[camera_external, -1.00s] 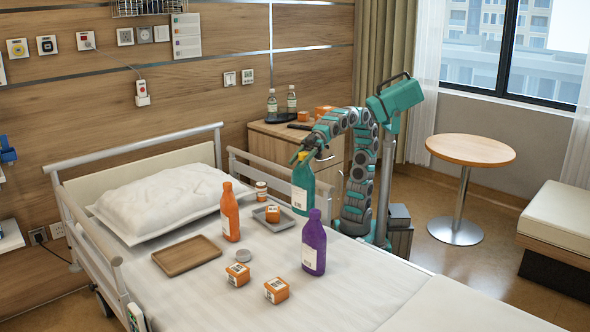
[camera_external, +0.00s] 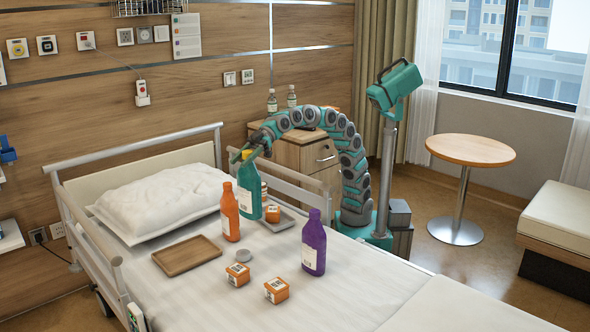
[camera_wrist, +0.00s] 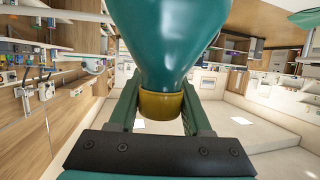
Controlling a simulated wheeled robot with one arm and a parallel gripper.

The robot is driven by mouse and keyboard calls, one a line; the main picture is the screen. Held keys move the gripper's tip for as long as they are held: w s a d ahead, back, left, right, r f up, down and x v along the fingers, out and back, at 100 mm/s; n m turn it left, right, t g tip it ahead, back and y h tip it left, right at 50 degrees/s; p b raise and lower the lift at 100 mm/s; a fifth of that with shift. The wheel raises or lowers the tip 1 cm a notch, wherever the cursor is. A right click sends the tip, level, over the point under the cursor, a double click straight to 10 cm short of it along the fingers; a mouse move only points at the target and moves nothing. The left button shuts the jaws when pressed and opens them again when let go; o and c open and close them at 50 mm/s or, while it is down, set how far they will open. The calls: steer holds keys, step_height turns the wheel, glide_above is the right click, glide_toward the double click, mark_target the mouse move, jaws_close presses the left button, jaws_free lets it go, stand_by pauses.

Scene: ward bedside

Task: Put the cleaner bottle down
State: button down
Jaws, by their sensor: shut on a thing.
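The cleaner bottle is teal with a yellow cap and a white label. In the external view, the cleaner bottle (camera_external: 250,180) is upright over the bed, just right of and behind an orange bottle (camera_external: 230,213). My gripper (camera_external: 246,155) is shut on it at the cap end. I cannot tell whether its base touches the bed or the grey tray's edge. In the wrist view, the cleaner bottle (camera_wrist: 172,40) fills the top middle, its yellow cap between the fingers of my gripper (camera_wrist: 160,108).
A grey tray (camera_external: 287,224) with an orange box (camera_external: 272,214) lies right of the bottle. A purple bottle (camera_external: 314,245), wooden tray (camera_external: 187,255), grey round item (camera_external: 243,255) and two orange boxes (camera_external: 236,274) (camera_external: 276,290) stand nearer. The bed's near part is clear.

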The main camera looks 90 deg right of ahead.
steer(key=w+f+p, duration=0.4)
steer(key=w, duration=0.9)
steer(key=w+f+p, duration=0.3)
steer(key=w+f, duration=0.1)
steer(key=w, duration=0.9)
step_height(320, 180, down, 10)
steer(key=shift+w+b, duration=0.25)
steer(key=shift+b, duration=0.05)
steer(key=shift+f, duration=0.1)
steer(key=shift+c, duration=1.7)
jaws_free()
steer(key=b+v, duration=0.2)
steer(key=v, duration=1)
steer(key=shift+s+a, duration=0.15)
steer(key=shift+a, duration=0.05)
